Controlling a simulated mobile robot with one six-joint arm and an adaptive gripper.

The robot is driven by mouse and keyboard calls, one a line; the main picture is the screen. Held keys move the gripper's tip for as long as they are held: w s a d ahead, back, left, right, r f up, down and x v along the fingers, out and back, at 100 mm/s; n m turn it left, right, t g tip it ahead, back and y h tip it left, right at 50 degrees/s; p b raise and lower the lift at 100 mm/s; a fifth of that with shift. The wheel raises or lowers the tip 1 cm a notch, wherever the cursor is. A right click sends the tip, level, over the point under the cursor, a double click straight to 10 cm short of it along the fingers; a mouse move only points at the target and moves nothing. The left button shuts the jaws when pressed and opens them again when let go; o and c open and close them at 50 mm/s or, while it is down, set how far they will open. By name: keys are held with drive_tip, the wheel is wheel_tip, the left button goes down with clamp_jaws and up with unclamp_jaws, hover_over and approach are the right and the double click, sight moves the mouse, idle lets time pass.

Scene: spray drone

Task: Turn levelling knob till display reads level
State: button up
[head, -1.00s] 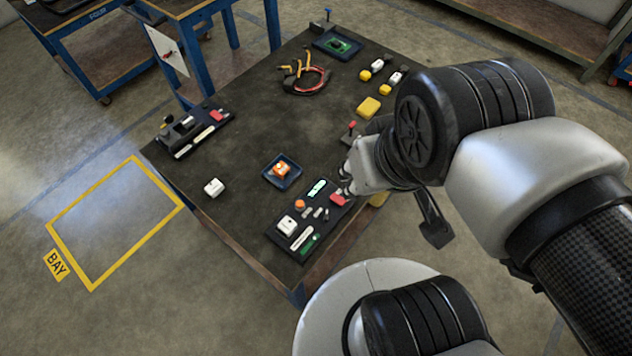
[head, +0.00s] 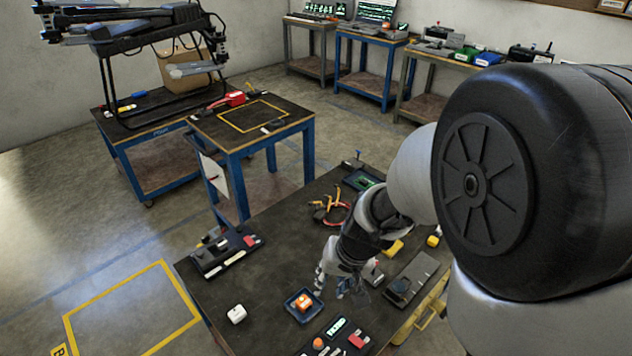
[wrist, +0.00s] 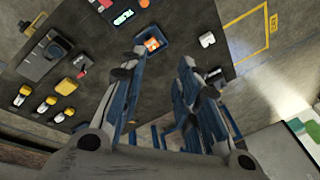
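My gripper (head: 343,284) hangs over the table near the blue tray. In the wrist view its two fingers (wrist: 163,62) are apart with nothing between them. A small display with lit green characters (head: 336,327) lies on the dark panel near the front; it also shows in the wrist view (wrist: 123,17), too small to read surely. A round orange knob-like part (head: 318,343) sits beside it. A grey plate with a round black knob-like part (head: 402,286) lies at the table's right; it shows in the wrist view (wrist: 55,50). I cannot tell which is the levelling knob.
A blue tray (head: 291,296) holds an orange piece. A white block (head: 237,314) stands left of it. A black tool panel (head: 222,262) is on the left edge. Mid-table left is clear.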

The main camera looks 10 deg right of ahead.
drive_tip(key=s+d+f+m+g+b, duration=0.1)
drive_tip(key=f+b, duration=0.2)
drive_tip(key=f, duration=0.9)
drive_tip(key=s+d+f+h+b, duration=0.1)
drive_tip(key=f+b, duration=0.3)
drive_tip(key=f, duration=0.8)
drive_tip(key=s+d+f+m+g+h+b, duration=0.1)
drive_tip(key=f+b, duration=0.3)
drive_tip(key=f, duration=0.9)
drive_tip(key=shift+d+m+g, duration=0.3)
drive_tip(key=shift+d, duration=0.4)
drive_tip(key=shift+c, duration=0.4)
clamp_jaws()
